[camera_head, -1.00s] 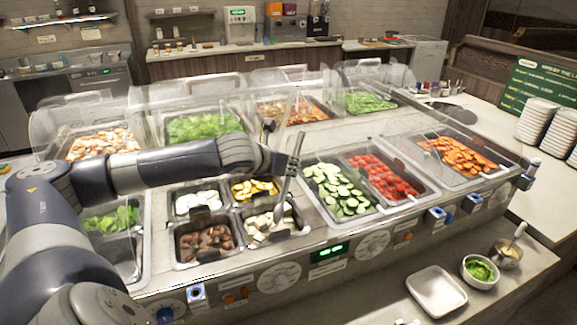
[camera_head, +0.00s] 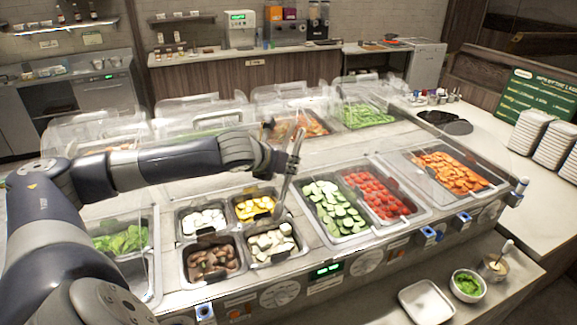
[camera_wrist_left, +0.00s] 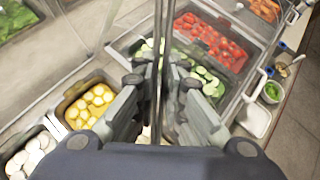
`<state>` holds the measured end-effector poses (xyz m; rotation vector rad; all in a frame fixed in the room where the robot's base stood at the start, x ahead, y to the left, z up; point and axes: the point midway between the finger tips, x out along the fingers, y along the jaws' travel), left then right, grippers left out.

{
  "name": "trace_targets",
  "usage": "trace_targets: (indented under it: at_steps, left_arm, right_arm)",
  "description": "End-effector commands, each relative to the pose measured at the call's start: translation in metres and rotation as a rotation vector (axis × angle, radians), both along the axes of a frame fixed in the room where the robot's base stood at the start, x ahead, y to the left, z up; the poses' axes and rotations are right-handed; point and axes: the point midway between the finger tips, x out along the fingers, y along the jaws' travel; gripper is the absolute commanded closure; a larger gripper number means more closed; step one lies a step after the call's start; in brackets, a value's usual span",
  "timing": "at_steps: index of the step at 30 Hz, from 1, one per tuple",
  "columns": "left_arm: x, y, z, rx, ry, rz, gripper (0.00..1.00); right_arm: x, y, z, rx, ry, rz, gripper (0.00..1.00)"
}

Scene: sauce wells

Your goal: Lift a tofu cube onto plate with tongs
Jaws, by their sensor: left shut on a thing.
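My left gripper (camera_head: 280,160) is shut on the metal tongs (camera_head: 288,177), which hang steeply tilted. In the left wrist view the tongs (camera_wrist_left: 160,45) run between the two dark fingers. The tongs' lower end is near the back right of the small pan of whitish tofu cubes (camera_head: 270,243). I cannot tell whether a cube is between the tips. The square white plate (camera_head: 426,302) lies on the front ledge at lower right and looks empty; it also shows in the left wrist view (camera_wrist_left: 255,119). My right gripper is not in view.
Pans of yellow slices (camera_head: 254,206), brown pieces (camera_head: 213,260), cucumber (camera_head: 335,207) and tomatoes (camera_head: 375,193) surround the tofu pan. Clear sneeze guards (camera_head: 205,115) stand behind. A bowl of greens (camera_head: 467,285) sits beside the plate.

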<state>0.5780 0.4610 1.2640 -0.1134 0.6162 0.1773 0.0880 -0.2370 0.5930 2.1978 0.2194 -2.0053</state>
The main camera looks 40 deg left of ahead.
Motion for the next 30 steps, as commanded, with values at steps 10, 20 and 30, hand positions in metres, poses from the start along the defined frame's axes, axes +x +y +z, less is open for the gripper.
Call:
trace_targets:
  at_steps: [10,20,30]
  left_arm:
    - [0.000,0.000,0.029,0.001,-0.002,0.000,1.00]
    - [0.000,0.000,0.029,0.001,-0.002,0.000,0.79]
    - [0.000,-0.018,0.011,-0.002,-0.003,-0.010,0.79]
  right_arm:
    - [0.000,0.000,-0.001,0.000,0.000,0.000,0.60]
    - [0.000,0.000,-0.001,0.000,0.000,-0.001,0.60]
    - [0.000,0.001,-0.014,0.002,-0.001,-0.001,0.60]
